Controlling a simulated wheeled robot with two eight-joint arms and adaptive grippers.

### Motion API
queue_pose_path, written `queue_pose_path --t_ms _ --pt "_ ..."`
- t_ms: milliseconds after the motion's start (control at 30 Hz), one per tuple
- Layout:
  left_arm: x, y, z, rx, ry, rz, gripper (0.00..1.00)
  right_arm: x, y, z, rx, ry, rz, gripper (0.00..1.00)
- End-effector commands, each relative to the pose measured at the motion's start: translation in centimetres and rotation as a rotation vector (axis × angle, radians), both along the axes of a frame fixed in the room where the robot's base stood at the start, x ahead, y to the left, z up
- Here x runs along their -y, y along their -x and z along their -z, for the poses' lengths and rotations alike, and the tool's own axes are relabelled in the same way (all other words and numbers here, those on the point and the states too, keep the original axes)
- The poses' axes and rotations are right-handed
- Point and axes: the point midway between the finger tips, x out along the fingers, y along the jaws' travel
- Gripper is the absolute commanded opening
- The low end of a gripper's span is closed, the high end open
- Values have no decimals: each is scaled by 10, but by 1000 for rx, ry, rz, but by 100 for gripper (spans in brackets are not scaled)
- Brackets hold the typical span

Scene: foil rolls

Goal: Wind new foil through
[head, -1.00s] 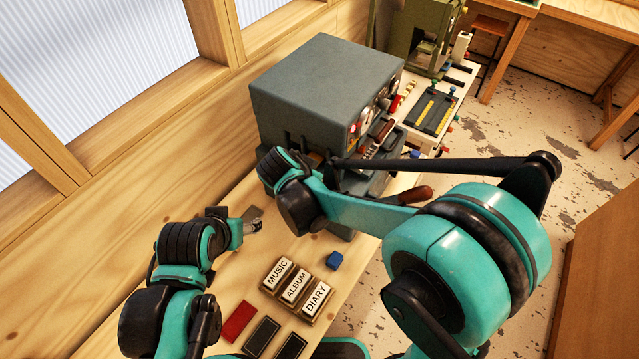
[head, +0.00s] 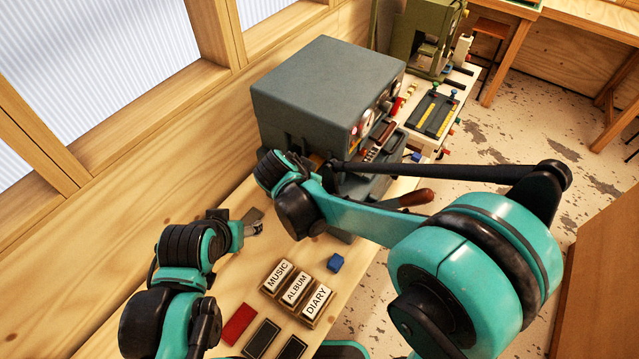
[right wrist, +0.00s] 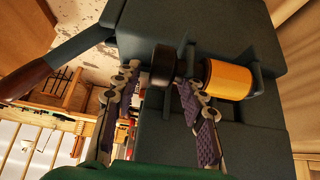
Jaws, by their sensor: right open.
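A grey machine (head: 325,85) stands on the bench; its dark body (right wrist: 205,25) fills much of the right wrist view. A gold foil roll (right wrist: 230,80) sits on it in a bracket, with a black round knob (right wrist: 163,66) to its left. My right gripper (right wrist: 164,100) is open, its purple-padded fingers apart below the knob and roll; the right finger is close to the roll, contact unclear. In the head view the right fingers are hidden by my arm and the machine. My left gripper (head: 254,227) is over the bench, away from the machine; its opening is unclear.
Stamp blocks reading MUSIC, ALBUM (head: 297,290) and DIARY stand on the bench near a blue block (head: 335,262) and a red pad (head: 238,324). A brown-handled lever (head: 416,197) juts from the machine's right side. A green press (head: 425,40) stands behind.

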Motion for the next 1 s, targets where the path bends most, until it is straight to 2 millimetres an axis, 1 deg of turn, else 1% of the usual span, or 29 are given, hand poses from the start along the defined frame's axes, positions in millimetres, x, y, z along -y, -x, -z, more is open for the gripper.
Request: queue_pose_path --t_ms 300,500,700,1000 --pt "0 0 0 0 0 0 63 -22 33 -54 0 0 -4 41" --pt "0 0 0 0 0 0 63 -33 49 -80 0 0 -4 41" --pt "0 0 0 0 0 0 63 -37 54 -90 0 -1 -1 41" --pt "0 0 0 0 0 0 63 -36 54 -90 -1 -1 -1 41"
